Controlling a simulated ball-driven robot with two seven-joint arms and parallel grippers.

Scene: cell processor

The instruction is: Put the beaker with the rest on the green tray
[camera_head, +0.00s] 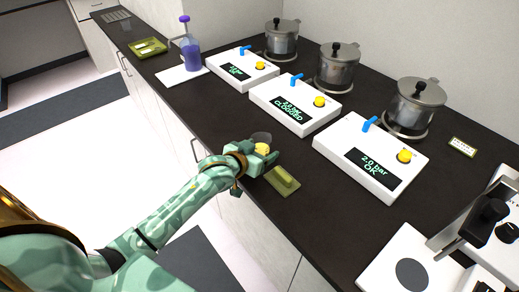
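My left gripper (264,158) is over the counter in the middle of the head view. A small clear grey beaker (261,136) with something yellow (262,148) below its rim shows right at the fingers. The gripper hides its lower part, so I cannot tell whether the fingers are closed on it. A green tray (137,50) with pale yellow items on it lies at the far left end of the counter. My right gripper is not in view.
A flask with purple liquid (191,58) stands on a white pad (170,77). Several white pressure boxes (285,115) with blue levers line the counter, with metal pots (335,70) behind. A white machine (395,262) is at lower right.

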